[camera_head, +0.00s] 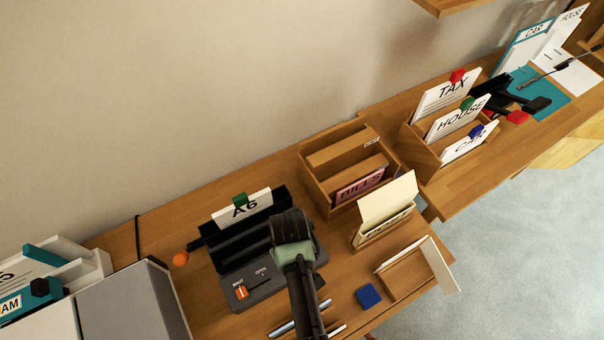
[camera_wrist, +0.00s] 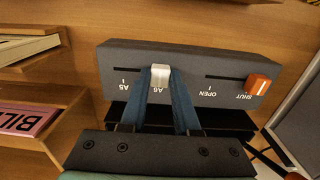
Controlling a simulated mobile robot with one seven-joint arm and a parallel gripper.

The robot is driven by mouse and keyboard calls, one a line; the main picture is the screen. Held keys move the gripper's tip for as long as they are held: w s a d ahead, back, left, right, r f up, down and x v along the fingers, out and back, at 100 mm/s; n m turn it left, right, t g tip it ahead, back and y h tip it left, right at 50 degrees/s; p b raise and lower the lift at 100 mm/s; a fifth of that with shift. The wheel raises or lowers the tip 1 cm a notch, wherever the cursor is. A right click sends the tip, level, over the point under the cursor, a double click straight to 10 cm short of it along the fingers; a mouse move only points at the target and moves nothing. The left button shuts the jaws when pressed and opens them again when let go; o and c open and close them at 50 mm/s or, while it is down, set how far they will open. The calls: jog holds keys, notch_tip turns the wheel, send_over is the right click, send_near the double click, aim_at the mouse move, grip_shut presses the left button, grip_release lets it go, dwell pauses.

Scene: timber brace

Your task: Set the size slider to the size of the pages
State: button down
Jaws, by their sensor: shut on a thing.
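The dark grey desk device (camera_head: 250,282) stands on the wooden desk; its front panel also shows in the wrist view (camera_wrist: 225,62). A card marked A6 (camera_head: 252,207) with a green clip stands upright at its back. In the wrist view, a white slider knob (camera_wrist: 160,74) sits in a slot with A5 and A6 marks, directly by the A6 mark. My gripper (camera_wrist: 160,84) is shut on this knob, with a blue finger on each side. In the head view my arm hides the knob. An orange knob (camera_wrist: 257,85) sits at the SHUT end of the second slot.
A wooden sorter (camera_head: 314,186) holds a pink BILLS item. A cream card box (camera_head: 385,215), an open wooden tray (camera_head: 402,283) and a blue block (camera_head: 368,295) lie right of my arm.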

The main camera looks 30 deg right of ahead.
jog(key=shift+w+a, duration=0.1)
jog(key=shift+a, duration=0.15)
jog(key=c, duration=0.6)
grip_release()
jog(key=shift+a, duration=0.1)
jog(key=shift+c, duration=0.2)
jog(key=shift+r, duration=0.1)
jog(key=shift+r, duration=0.25)
notch_tip(320, 180, up, 12)
jog(key=shift+r, duration=0.15)
